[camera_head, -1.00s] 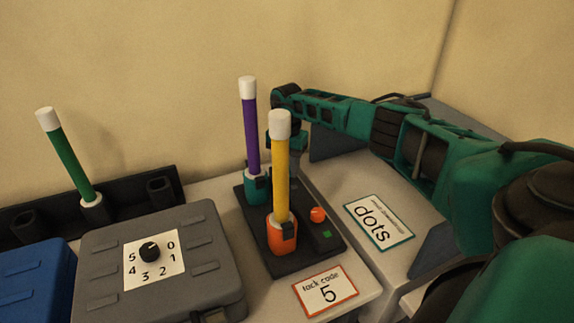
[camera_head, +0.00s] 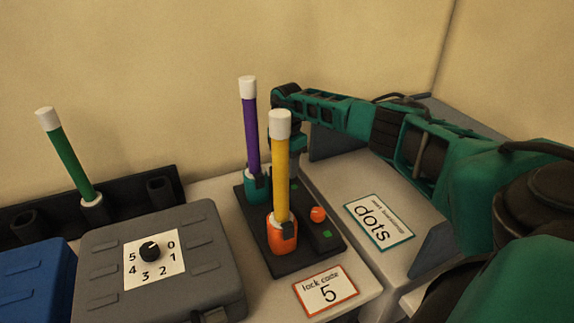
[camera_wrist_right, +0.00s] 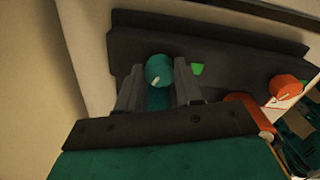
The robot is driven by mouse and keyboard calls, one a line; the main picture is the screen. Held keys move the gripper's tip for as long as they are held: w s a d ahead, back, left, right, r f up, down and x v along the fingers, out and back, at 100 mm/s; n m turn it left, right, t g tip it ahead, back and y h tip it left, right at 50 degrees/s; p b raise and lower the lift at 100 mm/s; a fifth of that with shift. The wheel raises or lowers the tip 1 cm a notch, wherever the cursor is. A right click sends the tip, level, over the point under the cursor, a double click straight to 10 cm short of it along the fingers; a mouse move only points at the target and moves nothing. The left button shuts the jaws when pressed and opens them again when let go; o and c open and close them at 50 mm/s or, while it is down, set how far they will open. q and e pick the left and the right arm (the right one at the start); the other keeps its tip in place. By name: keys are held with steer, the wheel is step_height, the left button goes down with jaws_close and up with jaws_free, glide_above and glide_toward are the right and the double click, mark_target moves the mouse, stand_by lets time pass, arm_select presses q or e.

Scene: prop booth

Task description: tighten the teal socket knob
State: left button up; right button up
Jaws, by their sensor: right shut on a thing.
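The teal socket (camera_head: 257,188) stands at the back of a dark base plate and holds a purple stick (camera_head: 250,130) with a white cap, upright. The teal socket knob (camera_wrist_right: 159,70) shows in the right wrist view as a round teal piece with a pale pointer mark. My right gripper (camera_wrist_right: 160,82) has its two grey fingers on either side of this knob and is shut on it. In the head view my right arm reaches in from the right, and the knob is hidden there. My left gripper is in neither view.
An orange socket (camera_head: 281,238) with a yellow stick (camera_head: 281,175) and orange knob (camera_head: 318,214) stands nearer on the base plate (camera_head: 290,266). A grey case (camera_head: 200,275) with a dial is at left.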

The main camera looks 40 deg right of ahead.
steer(key=shift+d+r, duration=0.1)
steer(key=o, duration=1)
steer(key=shift+o, duration=0.2)
step_height(320, 180, up, 13)
steer(key=shift+s, duration=0.1)
